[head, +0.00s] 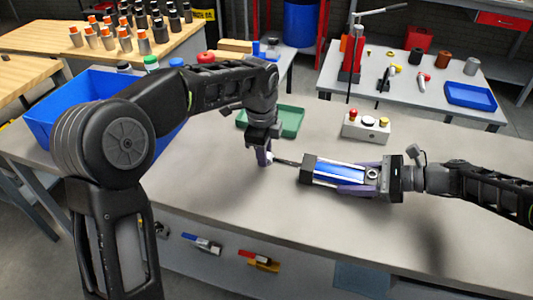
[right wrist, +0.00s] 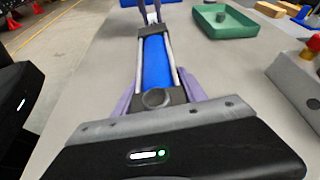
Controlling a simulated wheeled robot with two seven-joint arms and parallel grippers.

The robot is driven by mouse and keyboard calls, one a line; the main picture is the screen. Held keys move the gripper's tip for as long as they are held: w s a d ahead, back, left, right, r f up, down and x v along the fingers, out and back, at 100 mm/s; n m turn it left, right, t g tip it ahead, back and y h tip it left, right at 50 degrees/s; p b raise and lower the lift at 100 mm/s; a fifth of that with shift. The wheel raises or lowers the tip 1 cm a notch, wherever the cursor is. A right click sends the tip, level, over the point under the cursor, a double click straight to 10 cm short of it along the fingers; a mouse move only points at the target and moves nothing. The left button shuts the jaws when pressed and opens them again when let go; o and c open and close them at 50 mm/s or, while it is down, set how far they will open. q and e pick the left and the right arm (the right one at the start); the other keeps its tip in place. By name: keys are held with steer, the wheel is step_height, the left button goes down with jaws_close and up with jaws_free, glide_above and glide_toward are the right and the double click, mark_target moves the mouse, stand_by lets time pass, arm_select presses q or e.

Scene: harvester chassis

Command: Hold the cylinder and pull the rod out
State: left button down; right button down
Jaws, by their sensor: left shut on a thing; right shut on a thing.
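The cylinder (head: 340,171) has a blue barrel between dark end blocks and lies level over the grey bench, its length running left to right in the head view. My right gripper (head: 362,181) is shut on the cylinder's right end; the blue barrel (right wrist: 156,62) also shows between its purple fingers in the right wrist view. The rod (head: 287,161) sticks out of the cylinder's left end. My left gripper (head: 264,157) points down and is shut on the rod's outer end. Its fingertips also show at the top of the right wrist view (right wrist: 150,12). The rod's tip is mostly hidden by the fingers.
A green tray (head: 291,121) lies behind my left gripper. A control box (head: 366,127) with coloured buttons stands behind the cylinder. A blue bin (head: 50,110) is at the left, partly behind my left arm. The bench front (head: 250,222) is clear.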

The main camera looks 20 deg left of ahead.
arm_select(q)
steer(key=shift+a+r, duration=0.1)
steer(key=shift+a, duration=0.05)
arm_select(e)
steer(key=shift+s, duration=0.1)
arm_select(q)
steer(key=c, duration=1.2)
jaws_free()
step_height(320, 180, up, 12)
steer(key=s, duration=0.1)
steer(key=shift+s, duration=0.3)
arm_select(e)
steer(key=c, duration=0.6)
jaws_free()
steer(key=shift+o, duration=0.2)
